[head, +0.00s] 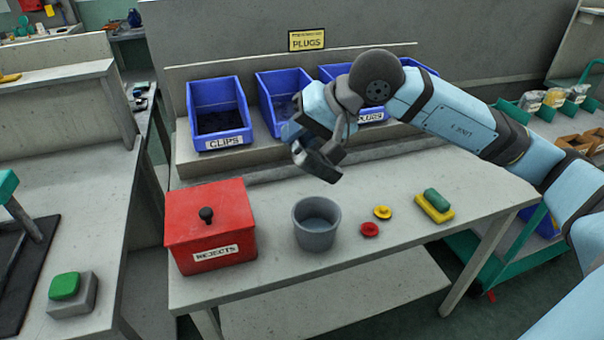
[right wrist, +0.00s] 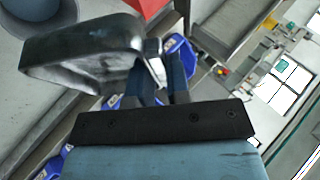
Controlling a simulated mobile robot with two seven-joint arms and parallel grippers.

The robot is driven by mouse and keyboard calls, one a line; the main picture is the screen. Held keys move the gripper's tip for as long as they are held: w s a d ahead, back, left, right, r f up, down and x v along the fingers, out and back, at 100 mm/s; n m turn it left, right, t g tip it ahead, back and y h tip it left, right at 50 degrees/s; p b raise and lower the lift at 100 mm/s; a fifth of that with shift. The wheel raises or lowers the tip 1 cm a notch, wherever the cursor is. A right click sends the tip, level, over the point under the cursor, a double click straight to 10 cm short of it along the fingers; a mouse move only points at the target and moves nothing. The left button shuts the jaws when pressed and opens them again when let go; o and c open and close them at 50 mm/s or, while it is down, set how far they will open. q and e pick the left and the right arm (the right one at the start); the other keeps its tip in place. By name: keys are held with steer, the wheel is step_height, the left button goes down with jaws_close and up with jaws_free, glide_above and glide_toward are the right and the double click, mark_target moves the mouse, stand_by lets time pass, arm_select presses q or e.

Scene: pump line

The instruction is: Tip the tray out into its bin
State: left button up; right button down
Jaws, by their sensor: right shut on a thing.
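My right gripper (head: 318,143) is shut on a dark, shiny thing (head: 317,162) that looks like a small metal tray. It hangs tilted above the table, in front of the blue bins and behind the grey tub. In the right wrist view the dark tray-like thing (right wrist: 80,58) sticks out from the jaws; its contents cannot be made out. Blue bins stand on the back shelf: one labelled CLIPS (head: 218,105), a middle one (head: 272,90) partly hidden by my gripper, and one labelled PLUGS (head: 371,115) partly behind my arm. My left gripper is not in view.
A red lidded REJECTS box (head: 210,225) and a grey tub (head: 316,224) stand on the table (head: 400,205). Red (head: 369,230) and yellow (head: 382,212) discs and a green-and-yellow block (head: 435,205) lie to their right. A PLUGS sign (head: 307,40) stands above the bins.

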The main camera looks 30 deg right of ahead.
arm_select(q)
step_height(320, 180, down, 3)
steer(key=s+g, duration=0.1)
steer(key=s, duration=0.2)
arm_select(e)
steer(key=shift+a+r+h+p, duration=0.1)
steer(key=shift+r+h+p, duration=0.1)
steer(key=shift+h+p, duration=0.1)
steer(key=shift+r+g+h+p, duration=0.3)
steer(key=shift+r+h+p, duration=0.3)
steer(key=shift+p, duration=0.45)
steer(key=shift+n+h+p, duration=0.3)
steer(key=shift+h+p, duration=0.15)
steer(key=shift+h, duration=0.05)
steer(key=shift+r+g+h+p, duration=0.3)
steer(key=shift+r+h+p, duration=0.3)
steer(key=shift+p, duration=0.25)
steer(key=shift+r+n+g+h+p, duration=0.1)
steer(key=shift+n+g+h+p, duration=0.2)
steer(key=shift+h+p, duration=0.25)
steer(key=shift+r+h+p, duration=0.6)
steer(key=shift+h+p, duration=0.05)
steer(key=shift+h, duration=0.5)
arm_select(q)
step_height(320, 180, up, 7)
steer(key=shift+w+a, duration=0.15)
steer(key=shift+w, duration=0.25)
arm_select(e)
steer(key=shift+f, duration=0.1)
